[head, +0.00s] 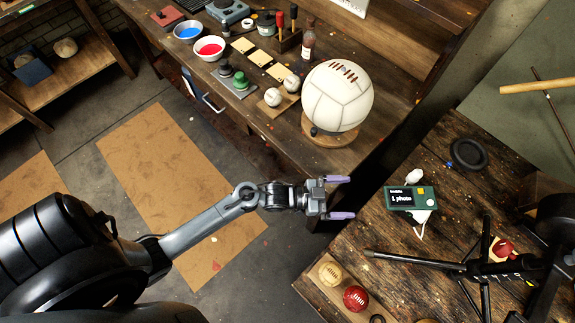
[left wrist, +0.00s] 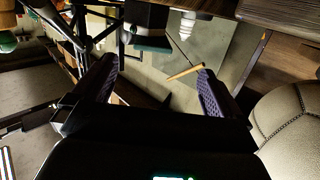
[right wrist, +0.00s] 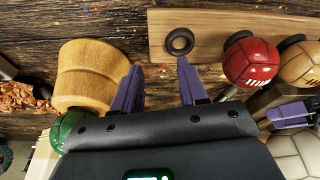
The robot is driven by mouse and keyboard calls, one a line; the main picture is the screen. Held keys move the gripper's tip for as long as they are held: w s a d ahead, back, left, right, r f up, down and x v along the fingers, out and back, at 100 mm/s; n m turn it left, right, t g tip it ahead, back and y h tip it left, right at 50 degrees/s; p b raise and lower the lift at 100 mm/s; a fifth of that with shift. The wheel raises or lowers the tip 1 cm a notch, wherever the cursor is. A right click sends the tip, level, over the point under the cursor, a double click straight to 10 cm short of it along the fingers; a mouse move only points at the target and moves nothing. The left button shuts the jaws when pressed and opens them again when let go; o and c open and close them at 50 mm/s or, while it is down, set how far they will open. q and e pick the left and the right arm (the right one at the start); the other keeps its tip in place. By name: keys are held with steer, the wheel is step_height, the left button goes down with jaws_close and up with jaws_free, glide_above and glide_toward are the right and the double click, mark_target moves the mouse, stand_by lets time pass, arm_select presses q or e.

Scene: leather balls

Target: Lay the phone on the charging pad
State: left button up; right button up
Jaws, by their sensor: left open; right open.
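A dark green box (head: 410,198) with a screen reading "1 phone" stands on the right-hand wooden table in the head view, with white parts showing behind and below it. A black round disc (head: 468,153) lies behind it; I cannot tell whether it is the charging pad. I cannot make out the phone for sure. My left gripper (head: 342,197) is open and empty, left of the box and apart from it; its fingers also show in the left wrist view (left wrist: 156,72). My right gripper (right wrist: 160,68) is open and empty in the right wrist view, near a wooden board.
A large white ball (head: 338,97) sits on a round wooden stand on the left bench. A red ball (head: 355,298) and a tan ball (head: 330,273) rest on the board at the right table's front. A black stand (head: 482,265) crosses that table. Floor shows between the tables.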

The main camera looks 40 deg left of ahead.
steer(key=shift+a, duration=0.1)
steer(key=shift+s, duration=0.1)
arm_select(q)
steer(key=s+a+r+n+g+y, duration=0.1)
steer(key=s+a+n+g+y, duration=0.2)
steer(key=s, duration=0.6)
steer(key=s+a+r+n+g+y, duration=0.1)
steer(key=s+a+n+g+y, duration=0.3)
steer(key=s+a+y, duration=0.4)
steer(key=shift+s+a+g, duration=0.7)
steer(key=shift+s+a, duration=0.1)
steer(key=shift+s, duration=0.2)
steer(key=shift+s, duration=0.15)
arm_select(e)
steer(key=shift+s, duration=0.1)
